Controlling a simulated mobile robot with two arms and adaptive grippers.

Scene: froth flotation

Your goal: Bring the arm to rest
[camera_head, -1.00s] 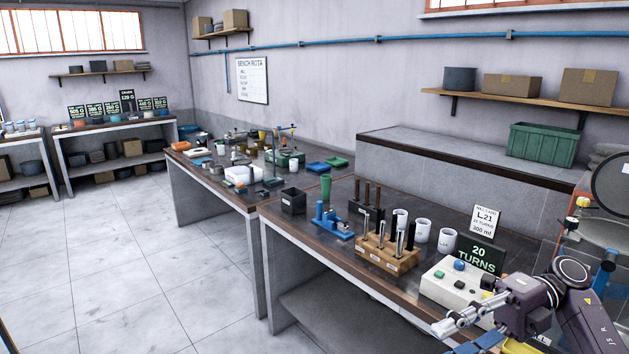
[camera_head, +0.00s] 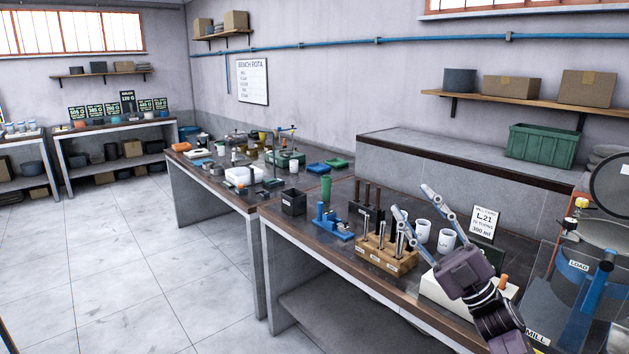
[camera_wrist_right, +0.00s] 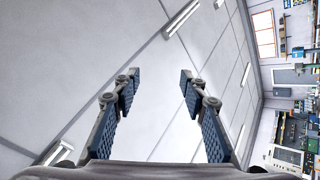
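My right gripper (camera_head: 412,199) is raised over the right part of the near bench, with its fingers pointing up and to the left. Its two fingers are spread apart with nothing between them. In the right wrist view the open gripper (camera_wrist_right: 158,76) faces the pale ceiling with its light strips. My right wrist and gripper body cover much of the white control box (camera_head: 432,290) and the area behind it. My left gripper is out of view.
A wooden block with metal rods (camera_head: 388,262), white cups (camera_head: 446,241) and an L21 card (camera_head: 484,223) stand close around the gripper. The mill (camera_head: 540,336) is at the right. Open floor (camera_head: 130,270) lies left of the bench.

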